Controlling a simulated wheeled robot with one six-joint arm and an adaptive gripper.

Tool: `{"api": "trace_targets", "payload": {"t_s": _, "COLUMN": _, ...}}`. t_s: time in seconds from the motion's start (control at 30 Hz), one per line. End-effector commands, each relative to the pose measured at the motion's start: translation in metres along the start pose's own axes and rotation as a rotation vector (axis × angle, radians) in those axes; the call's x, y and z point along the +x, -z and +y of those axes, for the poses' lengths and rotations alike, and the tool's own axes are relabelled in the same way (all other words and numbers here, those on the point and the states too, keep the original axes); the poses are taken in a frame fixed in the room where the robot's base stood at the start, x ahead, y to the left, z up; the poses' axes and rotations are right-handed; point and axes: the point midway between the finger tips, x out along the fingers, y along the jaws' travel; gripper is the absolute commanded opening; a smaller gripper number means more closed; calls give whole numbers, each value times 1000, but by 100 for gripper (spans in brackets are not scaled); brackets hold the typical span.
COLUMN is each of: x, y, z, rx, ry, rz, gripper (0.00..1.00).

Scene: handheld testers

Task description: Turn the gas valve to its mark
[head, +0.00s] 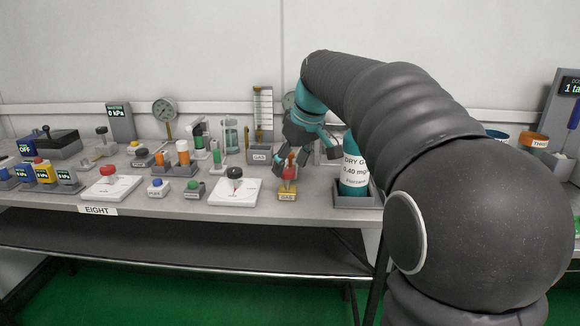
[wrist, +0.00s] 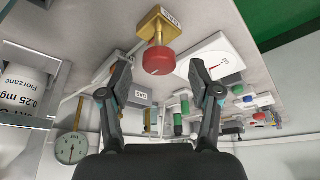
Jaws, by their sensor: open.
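The gas valve has a red knob (head: 289,173) on a brass-coloured base (head: 287,195) labelled GAS, near the front edge of the bench. In the wrist view the red knob (wrist: 159,61) is upper centre, with the brass base (wrist: 156,24) behind it. My gripper (head: 291,157) is at the knob in the head view, partly covering it. In the wrist view my gripper (wrist: 159,72) is open, with one finger on each side of the knob and visible gaps between. I cannot tell how deep the knob sits between the fingers. The mark is not readable.
A white dial plate (head: 222,192) with a black knob stands just left of the valve. A DRY GAS cylinder (head: 353,188) stands close on the right. Several small testers and a gauge (head: 164,109) crowd the bench behind and left.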

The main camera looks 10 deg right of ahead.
Motion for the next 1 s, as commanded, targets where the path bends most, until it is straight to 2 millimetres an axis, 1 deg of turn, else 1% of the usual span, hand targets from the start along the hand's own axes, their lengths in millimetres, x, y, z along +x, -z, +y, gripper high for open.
{"api": "trace_targets", "payload": {"t_s": 0.3, "x": -62, "y": 0, "z": 1, "rx": 0, "ry": -3, "rz": 4, "gripper": 63}}
{"api": "trace_targets", "payload": {"t_s": 0.5, "x": -92, "y": 0, "z": 0, "rx": 0, "ry": -1, "rz": 1, "gripper": 63}}
{"api": "trace_targets", "payload": {"t_s": 0.6, "x": -101, "y": 0, "z": 0, "rx": 0, "ry": 0, "rz": 1, "gripper": 63}}
{"api": "trace_targets", "payload": {"t_s": 0.7, "x": -106, "y": 0, "z": 0, "rx": 0, "ry": 0, "rz": 0, "gripper": 63}}
{"api": "trace_targets", "payload": {"t_s": 1.0, "x": -107, "y": -1, "z": 0, "rx": 0, "ry": 0, "rz": 0, "gripper": 63}}
